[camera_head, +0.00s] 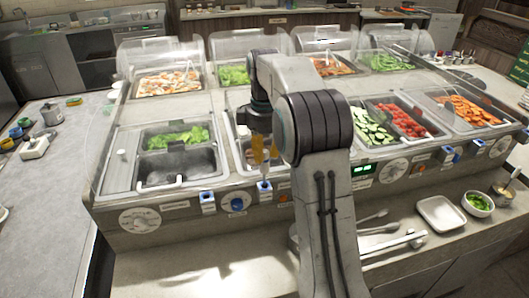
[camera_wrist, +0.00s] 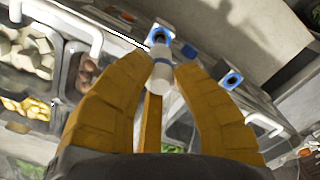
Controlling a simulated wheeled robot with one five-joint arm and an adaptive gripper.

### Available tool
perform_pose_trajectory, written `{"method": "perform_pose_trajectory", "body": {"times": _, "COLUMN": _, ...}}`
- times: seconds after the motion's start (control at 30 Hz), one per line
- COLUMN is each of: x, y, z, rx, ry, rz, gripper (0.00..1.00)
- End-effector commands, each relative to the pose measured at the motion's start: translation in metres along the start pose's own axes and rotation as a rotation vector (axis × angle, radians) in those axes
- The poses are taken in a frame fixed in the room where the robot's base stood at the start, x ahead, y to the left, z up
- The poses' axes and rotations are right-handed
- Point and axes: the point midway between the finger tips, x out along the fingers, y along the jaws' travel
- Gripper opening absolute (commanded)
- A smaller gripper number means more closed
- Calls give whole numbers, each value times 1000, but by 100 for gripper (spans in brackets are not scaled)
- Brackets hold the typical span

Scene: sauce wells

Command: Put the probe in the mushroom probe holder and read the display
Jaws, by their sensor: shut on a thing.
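My gripper (camera_wrist: 163,75) has yellow fingers shut on a white probe (camera_wrist: 162,76) with a pale blue band. The probe's far end overlaps a blue-and-white holder (camera_wrist: 160,36) in the wrist view; I cannot tell whether its tip is inside. In the head view my gripper (camera_head: 262,150) is above a blue-and-white holder (camera_head: 265,187) on the counter's front panel. Brown pieces that look like mushrooms (camera_wrist: 86,72) lie in a well beside that holder. A lit green display (camera_head: 362,170) is on the panel right of my arm; its digits are too small to read.
Another blue-and-white holder (camera_wrist: 232,79) is to the right in the wrist view. A holder (camera_head: 208,202) and a blue knob (camera_head: 237,204) are on the panel at left. A white tray (camera_head: 440,213) and several utensils (camera_head: 390,240) lie on the front ledge.

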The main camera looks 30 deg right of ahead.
Motion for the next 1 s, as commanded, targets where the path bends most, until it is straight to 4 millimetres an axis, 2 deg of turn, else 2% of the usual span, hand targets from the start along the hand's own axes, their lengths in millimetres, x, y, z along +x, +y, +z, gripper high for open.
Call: {"method": "perform_pose_trajectory", "body": {"times": 1.0, "x": 22, "y": 0, "z": 0, "rx": 0, "ry": 0, "rz": 0, "gripper": 0}}
